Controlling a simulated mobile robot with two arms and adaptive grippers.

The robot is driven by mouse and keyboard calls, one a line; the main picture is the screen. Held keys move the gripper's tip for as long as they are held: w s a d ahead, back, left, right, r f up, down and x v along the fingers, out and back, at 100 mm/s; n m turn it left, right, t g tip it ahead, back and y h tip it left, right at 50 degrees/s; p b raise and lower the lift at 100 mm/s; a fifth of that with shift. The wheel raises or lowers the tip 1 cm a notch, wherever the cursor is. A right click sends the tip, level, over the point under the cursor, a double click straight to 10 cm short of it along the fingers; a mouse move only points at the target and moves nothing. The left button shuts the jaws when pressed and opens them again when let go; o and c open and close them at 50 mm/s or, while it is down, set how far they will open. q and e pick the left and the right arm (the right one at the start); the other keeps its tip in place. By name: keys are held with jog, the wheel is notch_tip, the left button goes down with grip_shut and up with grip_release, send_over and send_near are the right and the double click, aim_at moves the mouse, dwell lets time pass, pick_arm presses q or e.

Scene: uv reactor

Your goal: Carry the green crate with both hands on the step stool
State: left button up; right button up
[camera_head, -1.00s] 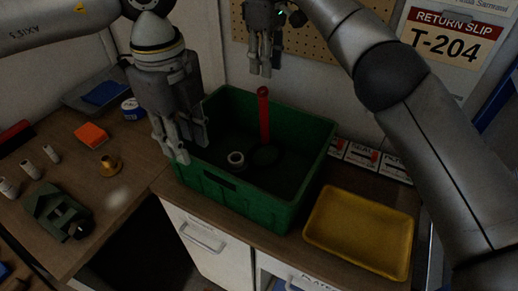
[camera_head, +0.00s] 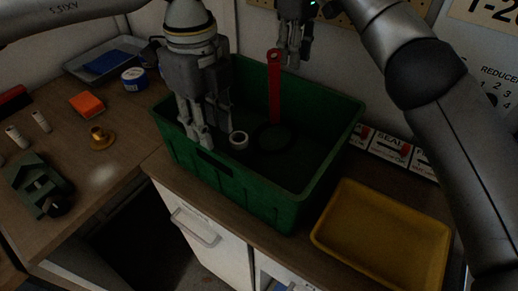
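The green crate (camera_head: 240,190) stands on the counter with its top open. Inside it are an upright red bar-like tool (camera_head: 275,95), a small white ring (camera_head: 239,140) and a dark ring (camera_head: 274,137). My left gripper (camera_head: 212,130) points down at the crate's near-left side, its fingers apart and overlapping the rim in view; contact cannot be told. My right gripper (camera_head: 292,58) points down above the crate's far rim, its fingers apart with nothing between them. No step stool can be made out.
A yellow tray (camera_head: 340,245) lies right of the crate, with labelled boxes (camera_head: 390,148) behind it. A wooden table (camera_head: 125,175) at left holds an orange block (camera_head: 86,104), a brass part (camera_head: 101,138), a green fixture (camera_head: 35,180) and a blue tape roll (camera_head: 135,79).

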aim_at(290, 92)
pick_arm(q)
jog(key=shift+s+a+f, duration=0.1)
jog(key=shift+f, duration=0.1)
pick_arm(e)
jog(key=shift+s+f, duration=0.1)
